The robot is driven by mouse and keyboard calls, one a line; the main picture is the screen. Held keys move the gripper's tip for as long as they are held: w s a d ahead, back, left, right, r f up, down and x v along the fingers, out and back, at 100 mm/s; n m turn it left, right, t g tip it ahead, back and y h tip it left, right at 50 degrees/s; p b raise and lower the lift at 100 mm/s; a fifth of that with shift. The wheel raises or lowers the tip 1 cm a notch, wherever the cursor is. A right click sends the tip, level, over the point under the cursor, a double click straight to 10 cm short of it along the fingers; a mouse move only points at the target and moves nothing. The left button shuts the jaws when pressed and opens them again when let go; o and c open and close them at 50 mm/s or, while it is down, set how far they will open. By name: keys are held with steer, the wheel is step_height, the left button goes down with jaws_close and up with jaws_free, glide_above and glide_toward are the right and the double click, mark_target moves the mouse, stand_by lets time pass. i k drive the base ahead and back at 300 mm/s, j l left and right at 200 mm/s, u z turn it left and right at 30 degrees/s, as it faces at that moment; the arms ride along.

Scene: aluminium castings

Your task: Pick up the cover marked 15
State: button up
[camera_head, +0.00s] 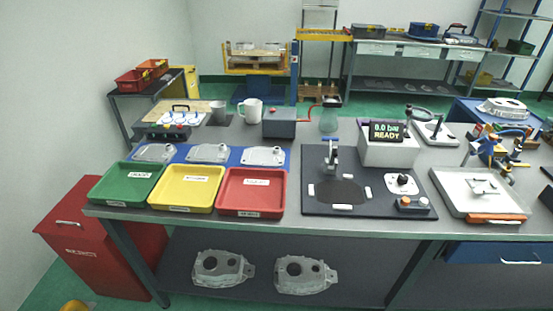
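Three grey cast covers lie in a row on a blue mat (182,156) behind the coloured trays: a left cover (155,152), a middle cover (207,152) and a right cover (264,155). Any numbers on them are too small to read, so I cannot tell which is marked 15. Two larger castings, a left one (222,268) and a right one (305,274), rest on the shelf under the bench. My gripper is not in view.
Green (128,199), yellow (185,202) and red (252,206) trays, seemingly empty, line the bench front. A black test plate (312,172) and a display box (388,148) reading "0.0 bar READY" stand right. A mug (252,110) stands behind the mat; a red bin (95,245) is left.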

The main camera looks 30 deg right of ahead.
mark_target(154, 153)
steer(key=i+j, duration=0.1)
steer(key=j, duration=0.4)
steer(key=i+j, duration=0.1)
steer(key=j, duration=0.45)
steer(key=i+j, duration=0.1)
steer(key=j, duration=0.4)
steer(key=i+j, duration=0.15)
steer(key=j, duration=0.4)
steer(key=i+j, duration=0.1)
steer(key=j, duration=0.4)
steer(key=i+j, duration=0.1)
steer(key=j, duration=0.45)
steer(key=i+j, duration=0.1)
steer(key=j, duration=0.4)
steer(key=i+j, duration=0.1)
steer(key=j, duration=0.45)
